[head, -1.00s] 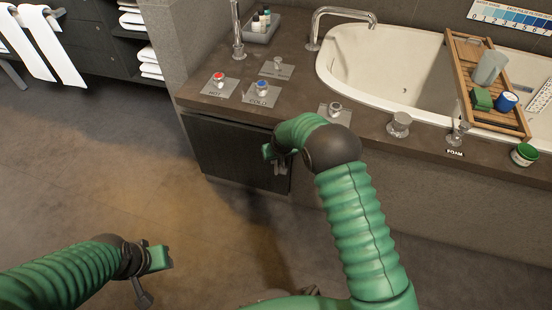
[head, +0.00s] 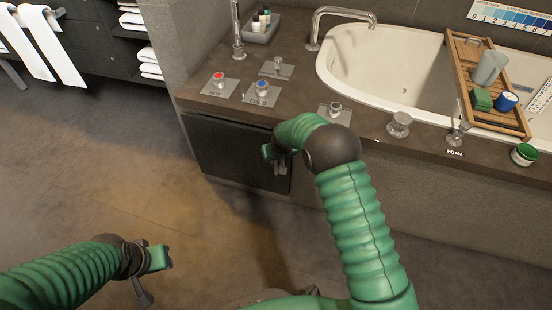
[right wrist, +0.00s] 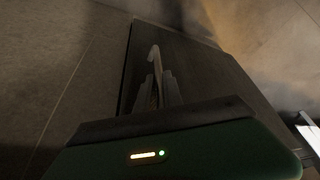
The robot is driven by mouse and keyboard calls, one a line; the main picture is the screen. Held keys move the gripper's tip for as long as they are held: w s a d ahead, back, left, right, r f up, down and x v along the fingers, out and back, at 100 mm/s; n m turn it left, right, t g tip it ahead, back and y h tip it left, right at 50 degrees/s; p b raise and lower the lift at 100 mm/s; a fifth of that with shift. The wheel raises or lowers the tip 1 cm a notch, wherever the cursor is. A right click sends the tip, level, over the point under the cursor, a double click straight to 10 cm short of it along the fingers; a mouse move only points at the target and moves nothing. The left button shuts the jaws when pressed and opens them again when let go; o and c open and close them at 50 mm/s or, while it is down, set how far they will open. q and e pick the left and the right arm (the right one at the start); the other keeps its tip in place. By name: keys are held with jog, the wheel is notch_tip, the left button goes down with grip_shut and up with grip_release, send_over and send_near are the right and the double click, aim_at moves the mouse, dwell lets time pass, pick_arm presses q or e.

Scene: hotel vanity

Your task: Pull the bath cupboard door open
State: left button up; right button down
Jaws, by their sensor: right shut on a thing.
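The bath cupboard door (head: 225,150) is a dark panel under the left end of the bath counter in the head view. It looks flush with the front, and I see no clear gap. It also fills the middle of the right wrist view (right wrist: 195,75). My right gripper (head: 279,168) is at the door's right side, partly hidden by its own wrist. In the right wrist view its fingers (right wrist: 154,92) are shut on a pale, thin, hooked handle (right wrist: 154,57). My left gripper (head: 146,290) hangs over the floor at lower left, away from the door; its jaw opening is unclear.
The counter (head: 195,93) above the door holds hot and cold taps, a toiletries tray (head: 262,32) and the bathtub (head: 385,60) with a wooden caddy (head: 465,45). The floor (head: 110,165) left of and before the door is clear. Towel shelves (head: 100,45) stand at the back left.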

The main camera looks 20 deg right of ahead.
jog(key=s+a+m+h+p, duration=0.1)
jog(key=s+a+m+p, duration=0.2)
jog(key=s+a+p, duration=0.2)
jog(key=s+a, duration=0.2)
jog(key=a, duration=0.1)
jog(key=shift+p, duration=0.35)
jog(key=shift+s+d, duration=0.1)
jog(key=c, duration=1.8)
grip_release()
jog(key=shift+o, duration=0.2)
jog(key=shift+r, duration=0.1)
jog(key=p+v, duration=1.1)
jog(key=v, duration=0.1)
jog(key=shift+p, duration=0.35)
